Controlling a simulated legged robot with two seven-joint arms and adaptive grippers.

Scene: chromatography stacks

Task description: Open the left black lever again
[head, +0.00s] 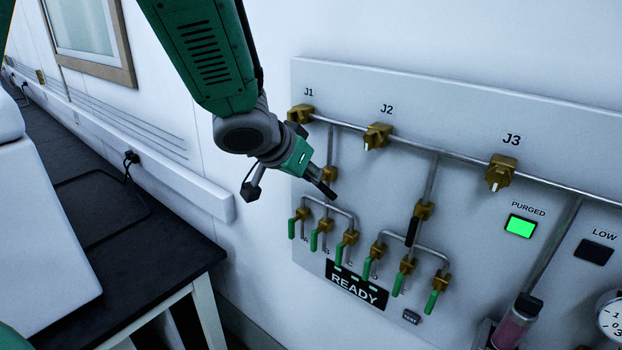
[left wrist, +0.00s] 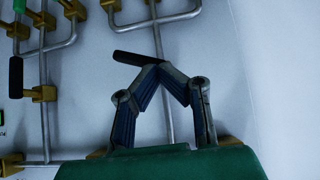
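The left black lever (left wrist: 132,57) shows in the left wrist view as a dark bar lying crosswise to its pipe, beside my left gripper's fingertips. Its inner end and most of its valve are hidden behind the fingers there. In the head view its brass valve (head: 330,174) sits on the pipe below J1. My left gripper (left wrist: 161,69) has its fingertips together, right at the lever; I see no clear hold on it. In the head view the left gripper (head: 322,184) reaches the panel at this valve. The right black lever (head: 412,231) hangs along its pipe. My right gripper is not in view.
Several green levers (head: 314,241) hang below on the branch pipes. Brass valves J1 (head: 300,113), J2 (head: 377,136) and J3 (head: 500,172) line the upper pipe. The PURGED lamp (head: 520,226) is green and a READY sign (head: 356,286) shows. A dark table (head: 150,255) stands at left.

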